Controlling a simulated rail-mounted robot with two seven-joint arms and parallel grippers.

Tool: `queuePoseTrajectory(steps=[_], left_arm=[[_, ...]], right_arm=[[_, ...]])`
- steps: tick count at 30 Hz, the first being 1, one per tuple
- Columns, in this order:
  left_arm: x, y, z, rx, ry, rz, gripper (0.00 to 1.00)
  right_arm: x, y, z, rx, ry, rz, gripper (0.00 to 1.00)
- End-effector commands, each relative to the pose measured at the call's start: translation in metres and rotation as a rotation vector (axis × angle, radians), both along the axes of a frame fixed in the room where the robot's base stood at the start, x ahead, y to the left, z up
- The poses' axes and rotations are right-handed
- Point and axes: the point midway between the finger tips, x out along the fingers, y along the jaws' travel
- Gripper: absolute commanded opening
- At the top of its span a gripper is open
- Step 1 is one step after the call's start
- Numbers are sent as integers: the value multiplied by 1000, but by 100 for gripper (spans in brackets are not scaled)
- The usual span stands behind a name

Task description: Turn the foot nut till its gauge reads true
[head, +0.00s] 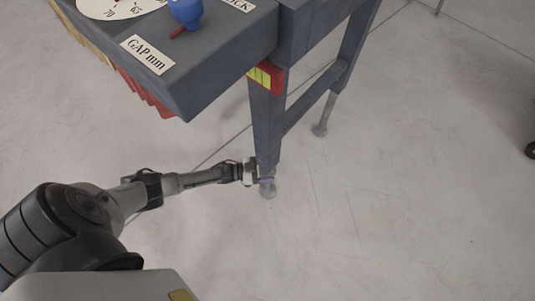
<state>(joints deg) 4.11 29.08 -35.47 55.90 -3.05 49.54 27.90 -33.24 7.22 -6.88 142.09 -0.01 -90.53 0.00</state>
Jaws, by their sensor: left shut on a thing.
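The grey machine table stands on legs at the top of the head view. Its near leg (267,125) runs down to a round foot (268,190) on the floor. The foot nut is at the bottom of this leg, mostly hidden by my gripper. My left gripper (262,173) reaches in from the left, low down, and is shut on the foot nut. A red-framed gauge with a yellow-green face (265,76) sits at the top of the leg; its reading is too small to tell. My right gripper is not in view.
A blue knob (186,12), a white dial (108,8) and a "GAP mm" label (148,54) are on the machine top, whose corner overhangs my left arm. The floor at right is clear, with a dark wheel (531,150) at the edge.

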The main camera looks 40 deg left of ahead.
Motion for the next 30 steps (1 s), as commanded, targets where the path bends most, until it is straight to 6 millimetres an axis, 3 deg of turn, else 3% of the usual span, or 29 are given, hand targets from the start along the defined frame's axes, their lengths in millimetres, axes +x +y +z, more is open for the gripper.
queuePoseTrajectory(steps=[15, 30], left_arm=[[2, 1, 0, 2, 2, -451, 48], [1, 0, 0, -1, 0, -613, 48]], right_arm=[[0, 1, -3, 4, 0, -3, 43], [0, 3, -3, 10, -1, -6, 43]])
